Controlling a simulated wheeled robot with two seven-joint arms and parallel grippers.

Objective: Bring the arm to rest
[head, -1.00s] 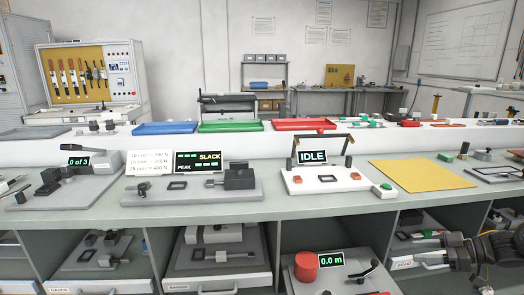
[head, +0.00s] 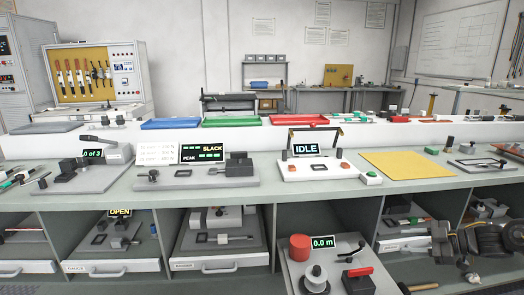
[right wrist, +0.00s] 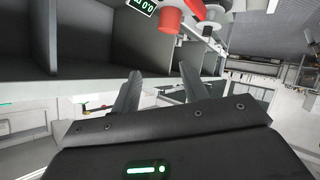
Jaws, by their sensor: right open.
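My right gripper (head: 438,243) is at the lower right of the head view, in front of the shelf bays below the bench. In the right wrist view its two fingers (right wrist: 158,92) stand apart, with nothing between them. My left gripper is in neither view. The bench (head: 410,190) stands beyond the right arm, and no object touches the right gripper as far as I can see.
A pull-out unit with a red cylinder (head: 300,247) and a 0.0 m display (head: 323,242) juts out below the bench, left of my right gripper. A yellow mat (head: 405,165) and an IDLE station (head: 307,167) are on the bench. Drawers (head: 110,268) line the lower front.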

